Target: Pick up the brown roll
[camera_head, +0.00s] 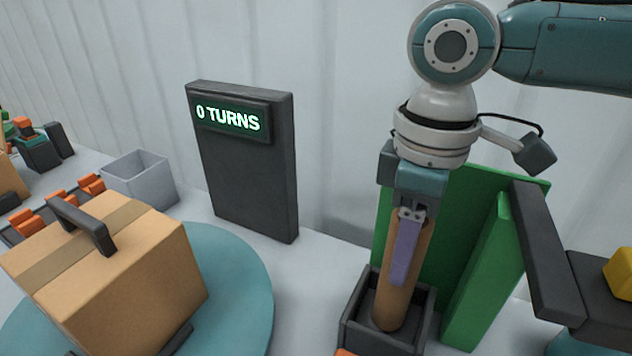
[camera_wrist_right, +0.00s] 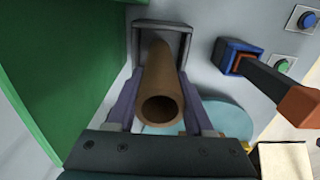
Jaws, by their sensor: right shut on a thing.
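The brown roll (camera_head: 393,292) is a hollow tube. It stands in a dark open box (camera_head: 352,323), leaning slightly, with its lower end inside the box. My right gripper (camera_head: 404,268) comes down from above and is shut on the roll; one purple finger shows along its side. In the right wrist view the roll (camera_wrist_right: 161,92) lies between the two purple fingers of my right gripper (camera_wrist_right: 160,100), its open end toward the camera and the dark box (camera_wrist_right: 188,42) beyond it. My left gripper is not in view.
A green panel (camera_head: 478,262) stands right behind the roll, beside a dark bar (camera_head: 540,245). A dark sign (camera_head: 247,180) reads "0 TURNS". A cardboard box with a handle (camera_head: 150,275) sits on a teal round table (camera_head: 235,275) at left. A grey bin (camera_head: 140,182) stands behind it.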

